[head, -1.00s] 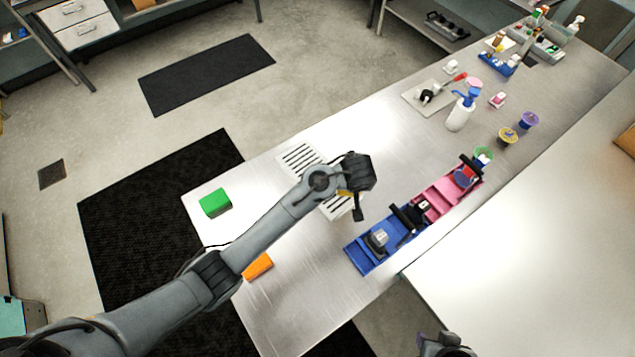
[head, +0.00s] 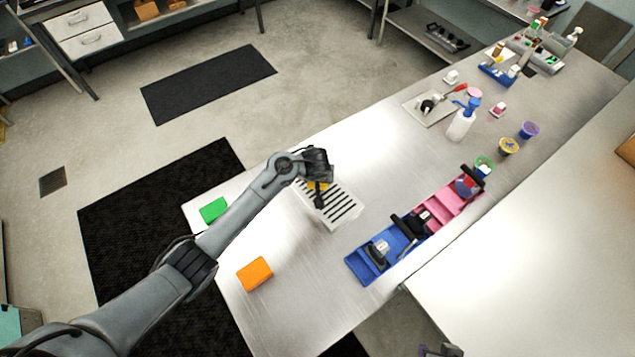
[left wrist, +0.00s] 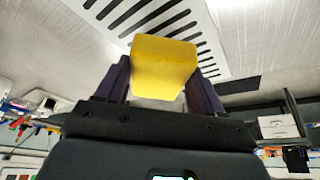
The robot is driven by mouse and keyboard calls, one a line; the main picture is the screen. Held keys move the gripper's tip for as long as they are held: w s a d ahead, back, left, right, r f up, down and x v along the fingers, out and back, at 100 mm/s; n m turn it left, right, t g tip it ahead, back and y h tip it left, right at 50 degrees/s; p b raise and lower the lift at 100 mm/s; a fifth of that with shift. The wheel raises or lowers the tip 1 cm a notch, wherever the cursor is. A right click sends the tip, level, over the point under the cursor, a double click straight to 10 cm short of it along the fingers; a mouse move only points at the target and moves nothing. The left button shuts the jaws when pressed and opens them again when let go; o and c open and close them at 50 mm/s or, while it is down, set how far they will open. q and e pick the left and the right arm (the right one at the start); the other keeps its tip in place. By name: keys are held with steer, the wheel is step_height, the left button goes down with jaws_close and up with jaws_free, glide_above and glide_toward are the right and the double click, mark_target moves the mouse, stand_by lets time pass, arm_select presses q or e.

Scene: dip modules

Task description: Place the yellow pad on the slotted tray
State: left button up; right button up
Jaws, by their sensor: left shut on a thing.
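The yellow pad (left wrist: 163,66) is between the two fingers of my left gripper (left wrist: 163,80) in the left wrist view, which is shut on it. In the head view my left gripper (head: 318,192) is over the upper left part of the white slotted tray (head: 343,211), and only a bit of the yellow pad (head: 311,185) shows beside it. The tray's dark slots (left wrist: 150,20) show behind the pad in the left wrist view. I cannot tell whether the pad touches the tray. My right gripper cannot be made out.
A green block (head: 213,210) and an orange block (head: 254,274) lie on the metal table near its left edge. Blue (head: 363,268) and pink (head: 456,201) bins stand right of the tray. A spray bottle (head: 462,122) and small cups stand farther back. Table around the tray's front is clear.

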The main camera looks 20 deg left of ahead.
arm_select(q)
steer(key=shift+f, duration=2.05)
steer(key=shift+f, duration=0.2)
steer(key=o, duration=1)
steer(key=shift+r, duration=0.1)
